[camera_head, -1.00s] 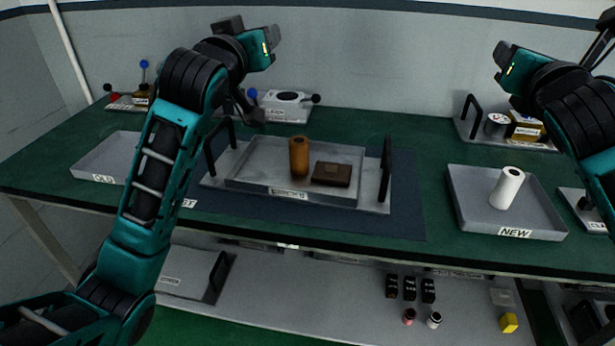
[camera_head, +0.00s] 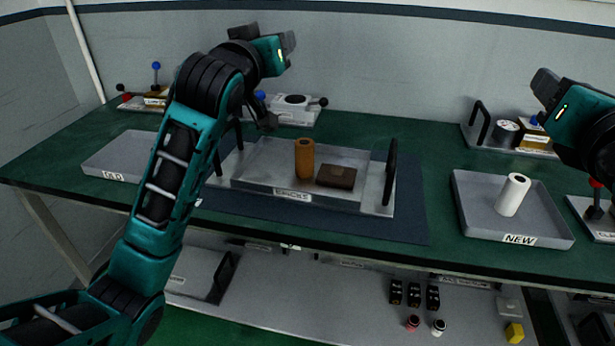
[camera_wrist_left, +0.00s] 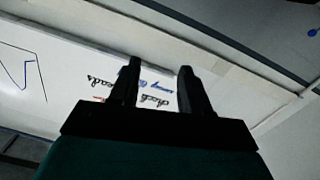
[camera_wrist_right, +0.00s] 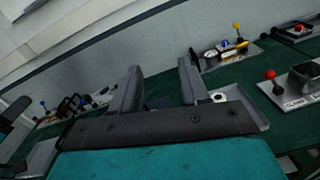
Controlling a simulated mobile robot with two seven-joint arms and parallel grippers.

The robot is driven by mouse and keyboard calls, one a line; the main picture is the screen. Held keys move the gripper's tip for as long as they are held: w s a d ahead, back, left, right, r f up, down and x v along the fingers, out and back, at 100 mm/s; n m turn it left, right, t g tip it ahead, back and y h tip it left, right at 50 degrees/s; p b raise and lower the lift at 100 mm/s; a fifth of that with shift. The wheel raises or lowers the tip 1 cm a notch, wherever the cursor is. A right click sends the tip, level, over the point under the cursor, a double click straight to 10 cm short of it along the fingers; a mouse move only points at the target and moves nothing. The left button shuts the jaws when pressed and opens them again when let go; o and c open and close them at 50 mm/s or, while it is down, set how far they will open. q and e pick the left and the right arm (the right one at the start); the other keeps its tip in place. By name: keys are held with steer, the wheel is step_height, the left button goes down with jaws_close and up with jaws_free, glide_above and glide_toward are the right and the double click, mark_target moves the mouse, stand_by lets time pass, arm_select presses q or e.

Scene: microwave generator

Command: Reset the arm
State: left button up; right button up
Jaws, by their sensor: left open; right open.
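My left arm rises from the lower left of the head view and bends near the top. Its gripper (camera_head: 290,42) is raised above the back of the bench, and the left wrist view shows its two fingers apart and empty. My right gripper (camera_head: 547,88) is at the right edge of the head view, raised above the bench's back right. The right wrist view shows its two fingers (camera_wrist_right: 160,72) apart with nothing between them. Both grippers are clear of the bench objects in the head view. Much of the right arm is out of the frame.
The green bench (camera_head: 365,125) carries a grey tray (camera_head: 245,183) with a brown cylinder (camera_head: 304,158) and a dark brown block (camera_head: 336,176). A NEW tray (camera_head: 475,215) with a white cylinder (camera_head: 512,195) is right; an OLD tray (camera_head: 110,160) is left.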

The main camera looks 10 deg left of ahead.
steer(key=shift+s, duration=0.85)
